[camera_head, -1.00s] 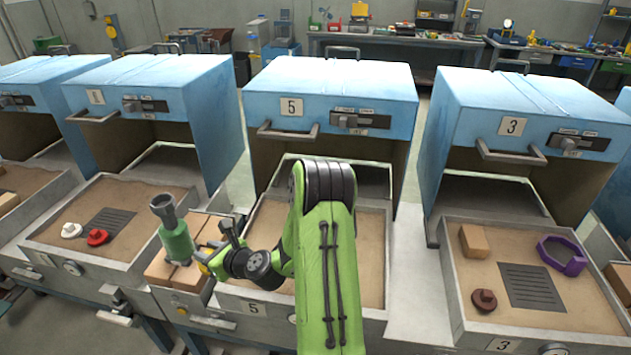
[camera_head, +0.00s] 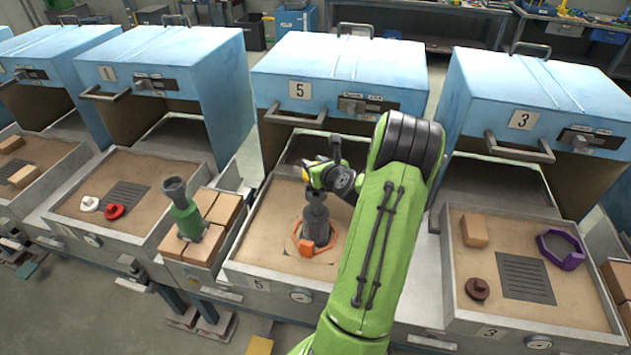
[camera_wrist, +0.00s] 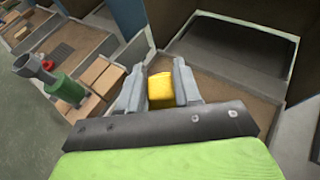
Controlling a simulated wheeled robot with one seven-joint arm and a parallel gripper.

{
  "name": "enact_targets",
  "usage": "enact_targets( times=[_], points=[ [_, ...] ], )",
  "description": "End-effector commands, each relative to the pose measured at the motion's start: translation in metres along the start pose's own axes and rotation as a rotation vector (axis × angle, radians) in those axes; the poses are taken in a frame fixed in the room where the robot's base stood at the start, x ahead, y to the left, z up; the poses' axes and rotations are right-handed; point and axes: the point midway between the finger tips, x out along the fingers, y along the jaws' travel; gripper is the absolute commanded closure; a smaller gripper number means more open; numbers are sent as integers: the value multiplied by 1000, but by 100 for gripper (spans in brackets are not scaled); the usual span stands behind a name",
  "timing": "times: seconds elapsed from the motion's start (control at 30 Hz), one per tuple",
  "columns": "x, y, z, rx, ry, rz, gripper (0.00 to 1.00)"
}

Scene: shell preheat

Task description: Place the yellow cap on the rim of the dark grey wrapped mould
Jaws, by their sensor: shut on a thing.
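My gripper (camera_head: 309,176) is shut on the yellow cap (camera_wrist: 160,91), which sits between both fingers in the wrist view. In the head view only a small yellow patch of the cap shows beside the gripper. The dark grey wrapped mould (camera_head: 316,222) stands upright in tray 5, inside an orange ring (camera_head: 308,246). My gripper is at the mould's top end and covers its rim. I cannot tell whether the cap touches the rim. The mould does not show in the wrist view.
A green wrapped mould (camera_head: 187,218) with a grey funnel-like top stands on tan blocks (camera_head: 222,205) left of tray 5. Blue oven 5 (camera_head: 335,75) is open behind the tray. Tray 3 on the right holds a purple ring (camera_head: 560,250) and a brown cap (camera_head: 478,289).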

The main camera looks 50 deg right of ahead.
Motion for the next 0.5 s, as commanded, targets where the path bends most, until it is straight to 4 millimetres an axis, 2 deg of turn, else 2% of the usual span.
enact_targets(
  times=[0.27,0.5],
  points=[
    [17,0,-41,1,-1,0,96],
    [17,0,-40,-2,-3,0,96]
  ],
)
